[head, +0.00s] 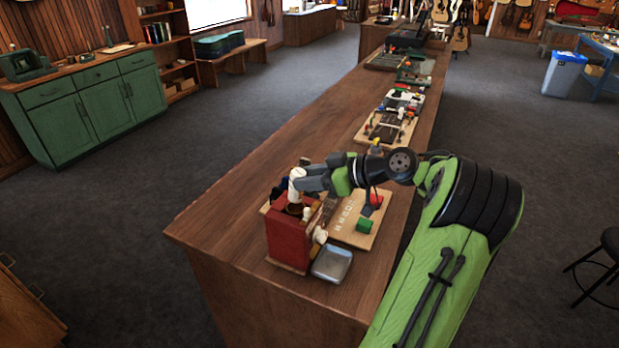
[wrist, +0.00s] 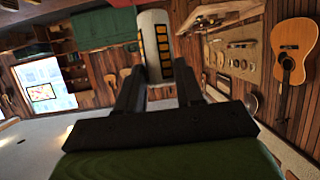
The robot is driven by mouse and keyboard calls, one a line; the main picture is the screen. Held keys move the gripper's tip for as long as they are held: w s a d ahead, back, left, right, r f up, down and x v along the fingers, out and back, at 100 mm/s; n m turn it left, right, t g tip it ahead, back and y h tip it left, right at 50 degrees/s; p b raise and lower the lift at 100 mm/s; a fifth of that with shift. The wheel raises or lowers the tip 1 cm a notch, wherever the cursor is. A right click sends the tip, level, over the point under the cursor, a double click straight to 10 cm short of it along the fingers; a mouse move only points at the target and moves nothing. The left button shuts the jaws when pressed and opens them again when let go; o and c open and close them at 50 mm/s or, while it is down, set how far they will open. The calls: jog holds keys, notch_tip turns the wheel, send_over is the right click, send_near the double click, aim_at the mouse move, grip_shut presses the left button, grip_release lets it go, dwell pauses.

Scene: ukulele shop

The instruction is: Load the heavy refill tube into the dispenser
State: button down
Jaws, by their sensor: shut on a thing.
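The white tube (head: 296,184) is held over the red dispenser (head: 288,240) near the front end of the long counter. It looks about upright in the head view, its lower end at or just above the dark opening in the dispenser's top. I cannot tell whether the end is inside. In the wrist view the tube (wrist: 156,48) shows dark, yellow-marked bands. My gripper (head: 303,183) is shut on it from the right, and its two fingers (wrist: 158,90) flank the tube.
A wooden board (head: 347,232) with lettering lies right of the dispenser, bearing a green piece (head: 364,226) and a red piece (head: 376,198). A grey metal tray (head: 332,263) sits before the dispenser. Bare counter (head: 235,205) lies to the left.

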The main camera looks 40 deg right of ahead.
dwell(0.3)
jog(key=c, duration=1)
grip_release()
jog(key=p+v, duration=0.5)
jog(key=v, duration=0.6)
jog(key=shift+p, duration=0.4)
